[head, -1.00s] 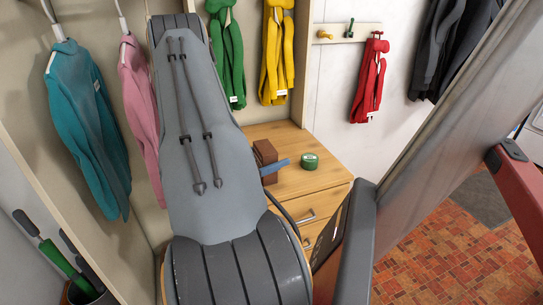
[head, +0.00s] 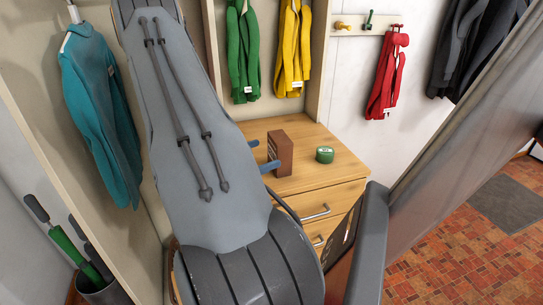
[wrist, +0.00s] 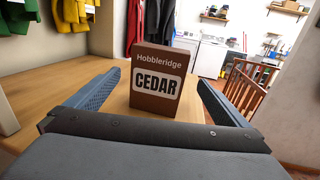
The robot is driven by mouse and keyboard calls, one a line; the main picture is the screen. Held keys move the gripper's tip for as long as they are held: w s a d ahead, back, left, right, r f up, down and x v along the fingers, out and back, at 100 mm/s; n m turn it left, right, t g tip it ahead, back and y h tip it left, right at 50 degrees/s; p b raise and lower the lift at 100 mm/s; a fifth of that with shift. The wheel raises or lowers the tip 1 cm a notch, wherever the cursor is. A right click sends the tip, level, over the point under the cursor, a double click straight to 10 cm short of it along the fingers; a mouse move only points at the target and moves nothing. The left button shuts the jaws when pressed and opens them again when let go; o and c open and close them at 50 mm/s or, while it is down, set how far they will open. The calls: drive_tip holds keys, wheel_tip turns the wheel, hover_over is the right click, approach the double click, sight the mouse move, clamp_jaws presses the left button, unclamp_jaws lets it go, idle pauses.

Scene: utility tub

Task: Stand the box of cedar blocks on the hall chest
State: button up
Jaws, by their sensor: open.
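The box of cedar blocks (wrist: 157,82) is brown, with a white label reading CEDAR under the name Hobbleridge. It stands upright on the hall chest, a light wood chest with drawers whose top shows in the head view (head: 325,172). The box also shows in the head view (head: 282,154). My gripper (wrist: 158,80) is open, its two blue fingers at either side of the box in the wrist view, with gaps between them and the box. In the head view my gripper (head: 262,155) is partly hidden behind my arm.
A green round tin (head: 325,154) stands on the chest to the right of the box. Green (head: 243,50) and yellow (head: 293,45) garments hang behind the chest, and a red one (head: 386,75) hangs from a peg rail. A teal sweater (head: 100,110) hangs at left.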

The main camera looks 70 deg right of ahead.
drive_tip(key=shift+v, duration=0.95)
drive_tip(key=shift+a+r, duration=0.15)
drive_tip(key=shift+a, duration=0.15)
drive_tip(key=w+a+r+m+t+y, duration=0.1)
drive_tip(key=w+a+m+t+y, duration=0.2)
drive_tip(key=a, duration=1.2)
drive_tip(key=w+a+r+m+t+y, duration=0.1)
drive_tip(key=w+a+m+t+y, duration=0.3)
drive_tip(key=a, duration=1.1)
drive_tip(key=w+a+r+m+t+y, duration=0.1)
drive_tip(key=w+a+m+t+y, duration=0.2)
drive_tip(key=a+y, duration=0.4)
drive_tip(key=w+a+t, duration=0.1)
drive_tip(key=a+t, duration=0.1)
drive_tip(key=a, duration=0.6)
drive_tip(key=shift+a+m+y, duration=0.3)
drive_tip(key=shift+a+m, duration=0.05)
drive_tip(key=shift+m, duration=0.05)
drive_tip(key=shift+f+b, duration=0.2)
drive_tip(key=shift+b, duration=0.15)
